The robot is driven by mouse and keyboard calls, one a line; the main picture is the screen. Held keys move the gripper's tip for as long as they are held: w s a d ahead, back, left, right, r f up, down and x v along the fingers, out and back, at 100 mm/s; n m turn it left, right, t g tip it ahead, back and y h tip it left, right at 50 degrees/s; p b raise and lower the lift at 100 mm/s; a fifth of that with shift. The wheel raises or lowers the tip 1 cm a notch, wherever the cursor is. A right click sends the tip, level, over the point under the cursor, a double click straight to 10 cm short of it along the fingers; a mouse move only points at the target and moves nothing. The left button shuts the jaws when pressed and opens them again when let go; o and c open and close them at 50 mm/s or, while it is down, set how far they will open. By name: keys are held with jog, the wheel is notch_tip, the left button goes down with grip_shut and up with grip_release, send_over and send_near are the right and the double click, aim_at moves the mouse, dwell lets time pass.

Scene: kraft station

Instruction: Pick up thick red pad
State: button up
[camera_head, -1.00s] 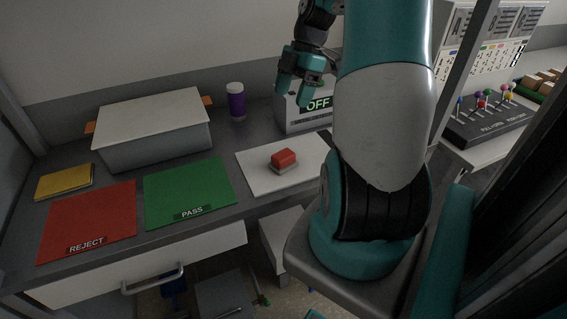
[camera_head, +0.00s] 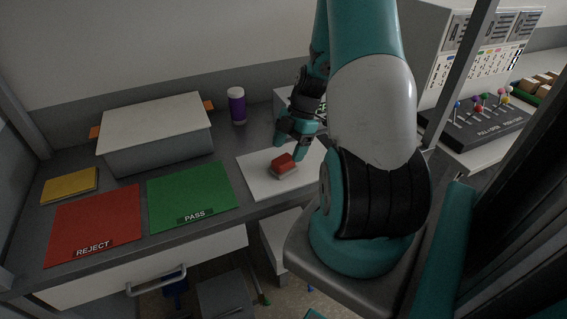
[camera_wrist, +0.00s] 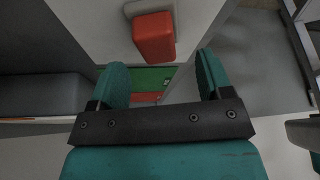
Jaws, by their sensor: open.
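The thick red pad (camera_head: 284,161) is a small red block on a grey base (camera_head: 286,174), on a white sheet (camera_head: 258,184) on the counter. In the wrist view the red pad (camera_wrist: 154,37) shows beyond the gap between my fingers. My gripper (camera_head: 291,150) is just above and beside the red pad in the head view. It also shows in the wrist view (camera_wrist: 162,80), with its two teal fingers apart and nothing between them. I cannot tell whether a finger touches the pad.
A green PASS mat (camera_head: 190,193) and a red REJECT mat (camera_head: 95,222) lie to the left. A grey box (camera_head: 284,97) is partly behind my arm.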

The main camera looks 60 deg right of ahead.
aim_at(284, 159)
jog(key=shift+p+x, duration=0.7)
jog(key=shift+x, duration=1.5)
jog(key=shift+w, duration=0.2)
jog(key=c, duration=0.8)
jog(key=shift+r, duration=0.15)
notch_tip(284, 159, up, 20)
jog(key=b, duration=0.3)
